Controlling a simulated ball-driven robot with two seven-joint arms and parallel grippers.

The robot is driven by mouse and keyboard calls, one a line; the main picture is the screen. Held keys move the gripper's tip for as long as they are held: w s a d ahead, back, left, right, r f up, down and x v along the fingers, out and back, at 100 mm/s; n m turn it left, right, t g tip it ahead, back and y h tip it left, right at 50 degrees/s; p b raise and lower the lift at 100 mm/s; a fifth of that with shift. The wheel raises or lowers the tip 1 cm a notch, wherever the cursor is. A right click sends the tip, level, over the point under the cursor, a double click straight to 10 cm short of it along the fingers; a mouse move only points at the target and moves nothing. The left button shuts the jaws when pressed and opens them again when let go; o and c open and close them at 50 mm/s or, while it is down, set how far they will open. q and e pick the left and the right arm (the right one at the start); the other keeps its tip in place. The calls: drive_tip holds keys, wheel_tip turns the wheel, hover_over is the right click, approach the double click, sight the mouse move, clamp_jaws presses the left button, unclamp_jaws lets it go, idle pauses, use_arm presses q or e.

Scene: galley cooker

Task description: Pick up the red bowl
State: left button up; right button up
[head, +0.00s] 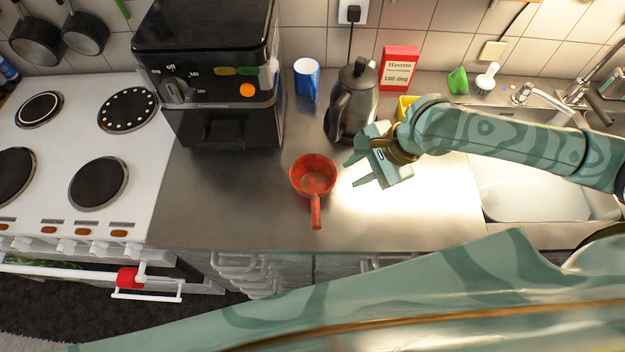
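A red bowl (313,174) with a handle stands upright on the steel counter (235,205). Its handle points toward the counter's front edge. My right gripper (356,174) is just to the right of the bowl, its two fingers spread and pointing left toward it. The gripper is open with nothing between its fingers, and a gap to the bowl shows. My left gripper is not in view.
A dark kettle (352,102) stands behind the bowl, close to my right gripper. A blue mug (307,79), a black appliance (212,75) and a red-and-white box (398,68) stand farther back. The hob (75,150) is left and the sink (530,190) right.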

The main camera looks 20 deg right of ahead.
sight(325, 190)
drive_tip(key=b+x, duration=0.2)
drive_tip(key=x, duration=0.6)
drive_tip(key=shift+w+d, duration=0.1)
drive_tip(key=b+x, duration=0.2)
drive_tip(key=x, duration=0.3)
drive_tip(key=shift+f, duration=0.15)
clamp_jaws()
